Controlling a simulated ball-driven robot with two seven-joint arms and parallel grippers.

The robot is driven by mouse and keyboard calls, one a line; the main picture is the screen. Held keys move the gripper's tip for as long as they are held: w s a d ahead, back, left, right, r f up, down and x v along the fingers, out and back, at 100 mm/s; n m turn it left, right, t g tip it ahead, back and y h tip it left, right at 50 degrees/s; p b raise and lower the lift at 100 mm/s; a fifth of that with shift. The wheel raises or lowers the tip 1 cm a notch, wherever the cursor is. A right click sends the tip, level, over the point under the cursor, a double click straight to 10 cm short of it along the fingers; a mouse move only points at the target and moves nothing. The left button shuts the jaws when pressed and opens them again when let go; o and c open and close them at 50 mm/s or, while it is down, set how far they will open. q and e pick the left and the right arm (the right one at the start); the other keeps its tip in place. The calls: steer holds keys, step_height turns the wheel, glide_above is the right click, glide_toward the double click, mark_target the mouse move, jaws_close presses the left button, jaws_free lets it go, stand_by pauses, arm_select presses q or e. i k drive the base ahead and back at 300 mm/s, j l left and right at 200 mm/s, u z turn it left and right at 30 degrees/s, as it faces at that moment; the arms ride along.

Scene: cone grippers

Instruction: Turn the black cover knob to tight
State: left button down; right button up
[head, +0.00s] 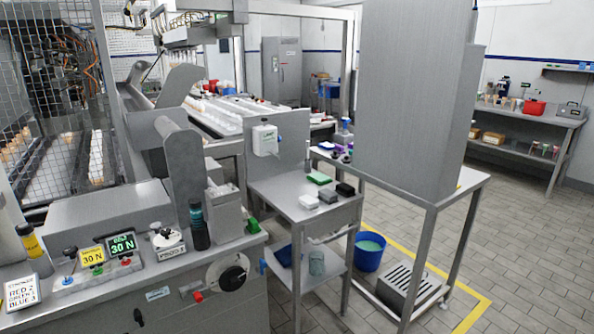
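Two black knob-like parts show on the front of the grey machine (205,313) at the lower left; I cannot tell which is the cover knob. One is a round black part (232,277) on a pale disc in the front panel. The other is a small dark knob (138,316) further left, near the bottom edge of the picture. Any tight or loose marking is too small to read. Neither of my grippers is in view, and nothing is seen touching either part.
A red part (198,297) sits left of the disc. Displays (121,244), a dark bottle (198,226) and a small white-topped device (167,239) stand on the machine top. A grey side table (285,205) stands right of the machine. Tiled floor is open at the right.

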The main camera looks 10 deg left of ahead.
mark_target(72, 251)
steer(key=i+j+u, duration=0.65)
steer(key=u, duration=0.25)
steer(key=i+u, duration=0.45)
steer(key=i+j, duration=0.05)
steer(key=i, duration=0.05)
